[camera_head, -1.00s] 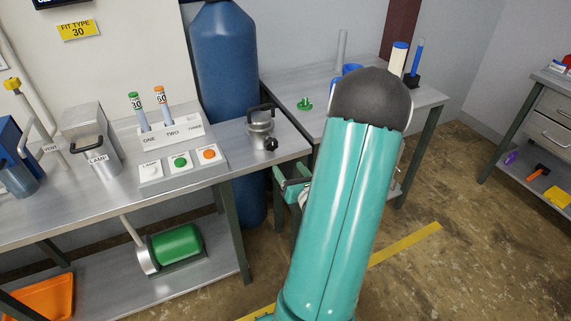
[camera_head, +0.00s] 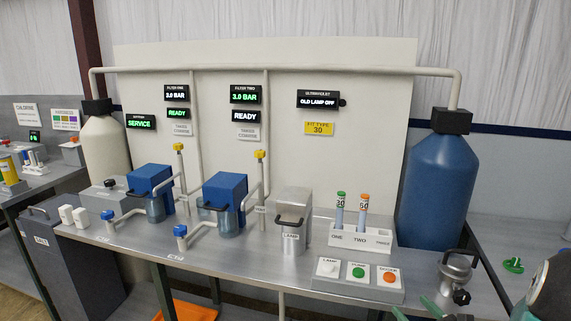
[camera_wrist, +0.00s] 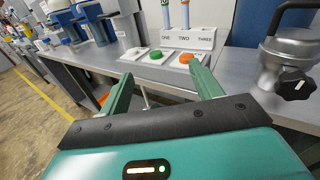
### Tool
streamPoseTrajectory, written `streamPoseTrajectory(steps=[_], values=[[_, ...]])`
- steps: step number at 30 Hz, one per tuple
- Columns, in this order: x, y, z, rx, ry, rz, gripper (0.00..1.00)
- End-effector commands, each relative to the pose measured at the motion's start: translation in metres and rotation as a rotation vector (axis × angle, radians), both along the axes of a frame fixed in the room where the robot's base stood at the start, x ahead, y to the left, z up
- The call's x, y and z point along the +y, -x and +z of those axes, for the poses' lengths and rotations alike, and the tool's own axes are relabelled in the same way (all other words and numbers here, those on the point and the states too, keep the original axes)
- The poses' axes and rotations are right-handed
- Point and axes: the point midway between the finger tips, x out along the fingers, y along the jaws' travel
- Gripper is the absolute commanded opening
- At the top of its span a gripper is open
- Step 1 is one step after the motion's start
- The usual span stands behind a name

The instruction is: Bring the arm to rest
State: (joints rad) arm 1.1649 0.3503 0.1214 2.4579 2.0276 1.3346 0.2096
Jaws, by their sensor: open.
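My gripper (camera_wrist: 160,95) shows in the wrist view with its two green fingers spread apart and nothing between them. In the head view a teal and dark part of my arm shows at the lower right edge, and green fingertips show at the bottom near the bench's front edge.
A lidded metal pot (camera_head: 455,275) stands at the bench's right end, close to my gripper; it also shows in the wrist view (camera_wrist: 285,65). The tube rack (camera_head: 362,237), lamp housing (camera_head: 292,215), blue filters (camera_head: 225,190) and blue tank (camera_head: 437,185) stand farther back.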

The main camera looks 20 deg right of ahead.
Motion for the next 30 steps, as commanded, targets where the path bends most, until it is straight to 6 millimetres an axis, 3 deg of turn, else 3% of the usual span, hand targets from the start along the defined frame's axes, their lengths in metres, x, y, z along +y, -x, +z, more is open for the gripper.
streamPoseTrajectory(steps=[1, 5, 9, 13, 16, 20, 24, 30], values=[[0.033, -0.013, 0.013, 0.018, 0.075, 0.122, 0.65], [0.121, -0.024, 0.032, 0.078, 0.298, 0.453, 0.65], [0.205, -0.01, 0.043, 0.129, 0.59, 0.801, 0.65], [0.259, 0.019, 0.047, 0.157, 0.894, 1.086, 0.65], [0.285, 0.043, 0.05, 0.162, 1.151, 1.276, 0.65], [0.3, 0.071, 0.058, 0.149, 1.515, 1.473, 0.65], [0.301, 0.092, 0.076, 0.11, 1.938, 1.611, 0.65], [0.292, 0.104, 0.109, 0.046, 2.444, 1.647, 0.65]])
